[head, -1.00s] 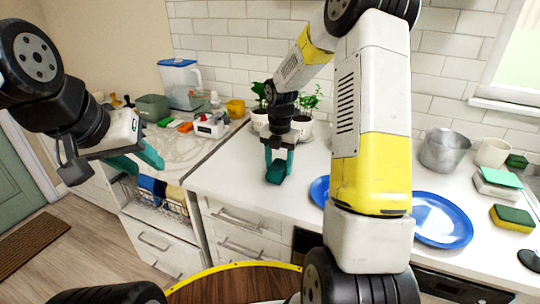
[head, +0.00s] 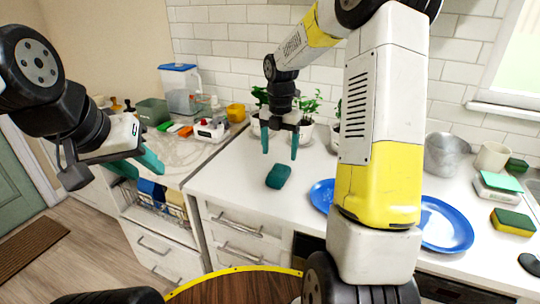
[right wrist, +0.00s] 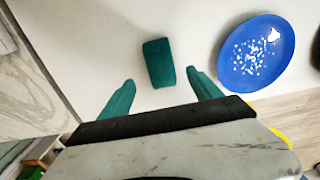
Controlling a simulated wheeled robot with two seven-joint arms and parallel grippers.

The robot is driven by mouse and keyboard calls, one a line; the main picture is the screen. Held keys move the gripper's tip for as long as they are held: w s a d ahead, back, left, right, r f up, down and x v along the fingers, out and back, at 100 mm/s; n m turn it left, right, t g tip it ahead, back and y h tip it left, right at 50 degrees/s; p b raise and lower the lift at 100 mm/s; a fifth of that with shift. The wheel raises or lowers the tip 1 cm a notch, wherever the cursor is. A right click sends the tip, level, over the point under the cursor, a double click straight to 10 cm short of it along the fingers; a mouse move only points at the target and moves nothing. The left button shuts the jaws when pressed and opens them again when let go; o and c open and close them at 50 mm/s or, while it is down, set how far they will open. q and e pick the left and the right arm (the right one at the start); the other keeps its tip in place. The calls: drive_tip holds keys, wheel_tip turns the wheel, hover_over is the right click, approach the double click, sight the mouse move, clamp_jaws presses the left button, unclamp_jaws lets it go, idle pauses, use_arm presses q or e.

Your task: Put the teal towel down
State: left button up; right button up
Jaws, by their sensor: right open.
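The teal towel (head: 278,176) lies on the white counter (head: 237,178) as a small folded block, in front of the potted plants. It also shows in the right wrist view (right wrist: 159,63), lying flat beyond the fingertips. My right gripper (head: 280,154) is open and empty above and behind the towel, apart from it.
A blue plate (head: 322,194) lies right of the towel, partly behind my right arm; another blue plate (head: 446,226) is further right. Potted plants (head: 307,104) stand by the wall. A metal pot (head: 447,155) and sponges (head: 512,221) are at the right. Counter around the towel is clear.

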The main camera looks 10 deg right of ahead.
sight(279, 169)
drive_tip(key=s+r+m+t, duration=0.1)
drive_tip(key=s+r+m, duration=0.4)
drive_tip(key=r, duration=0.5)
drive_tip(key=s+a+r+m+t+y, duration=0.1)
drive_tip(key=s+r+m+t, duration=0.1)
drive_tip(key=s+m, duration=0.7)
drive_tip(key=s+a+r+m+t+y, duration=0.1)
drive_tip(key=s+r+m+t, duration=0.1)
drive_tip(key=s+m, duration=0.8)
drive_tip(key=m+t, duration=0.1)
drive_tip(key=m, duration=0.3)
drive_tip(key=shift+s+a+r+m, duration=0.2)
drive_tip(key=shift+s+r+m, duration=0.05)
drive_tip(key=shift+s+m, duration=0.05)
drive_tip(key=shift+o, duration=0.5)
